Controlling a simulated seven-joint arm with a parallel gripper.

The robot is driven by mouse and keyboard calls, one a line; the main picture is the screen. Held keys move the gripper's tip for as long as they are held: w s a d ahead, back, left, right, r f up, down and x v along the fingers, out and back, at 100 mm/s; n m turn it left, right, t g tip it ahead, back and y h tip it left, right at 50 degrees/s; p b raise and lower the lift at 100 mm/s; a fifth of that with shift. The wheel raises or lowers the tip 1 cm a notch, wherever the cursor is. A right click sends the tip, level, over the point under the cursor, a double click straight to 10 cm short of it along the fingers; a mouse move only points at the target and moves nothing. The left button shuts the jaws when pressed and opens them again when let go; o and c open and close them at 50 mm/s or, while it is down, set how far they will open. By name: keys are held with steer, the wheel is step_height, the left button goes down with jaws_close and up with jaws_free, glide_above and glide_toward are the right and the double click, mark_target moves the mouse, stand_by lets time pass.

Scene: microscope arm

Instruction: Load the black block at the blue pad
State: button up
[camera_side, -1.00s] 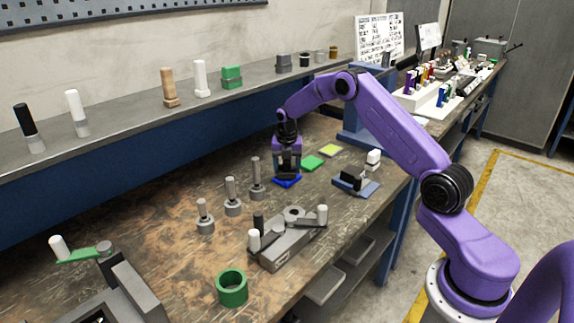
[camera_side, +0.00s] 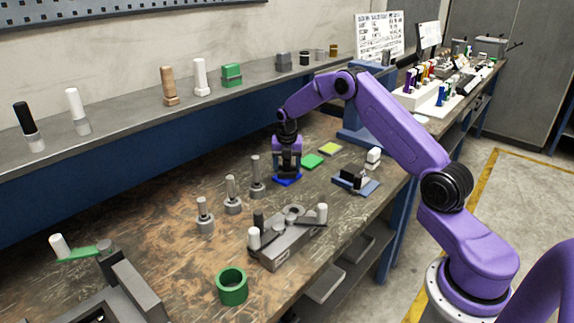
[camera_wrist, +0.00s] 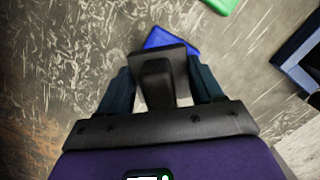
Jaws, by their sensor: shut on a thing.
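My gripper (camera_side: 287,170) is over the blue pad (camera_side: 288,181) on the workbench, pointing down. In the wrist view its two dark fingers (camera_wrist: 161,86) are shut on a black block (camera_wrist: 157,72), one finger on each side. A corner of the blue pad (camera_wrist: 172,38) shows just beyond the block. In the side view the block is hard to tell from the dark fingers. I cannot tell whether it touches the pad.
A green pad (camera_side: 312,161) and a yellow pad (camera_side: 330,149) lie right of the blue pad. A blue fixture with a dark part (camera_side: 358,181) stands farther right. Several grey posts (camera_side: 232,196) stand to the left, and a grey clamp device (camera_side: 287,240) is in front.

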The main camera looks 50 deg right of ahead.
steer(key=shift+f, duration=0.35)
stand_by(1.1)
steer(key=shift+r, duration=0.15)
steer(key=shift+r, duration=3.45)
steer(key=shift+s+a+r+m, duration=0.1)
steer(key=shift+s+a+m, duration=0.1)
steer(key=shift+a+m, duration=0.35)
steer(key=s+a+r+m+g+y, duration=0.1)
steer(key=s+a+r+m+g, duration=0.1)
steer(key=s+a+m, duration=1.5)
steer(key=s+r+m, duration=0.1)
steer(key=m, duration=0.7)
steer(key=shift+s+r+g, duration=0.35)
steer(key=shift+s+g, duration=0.05)
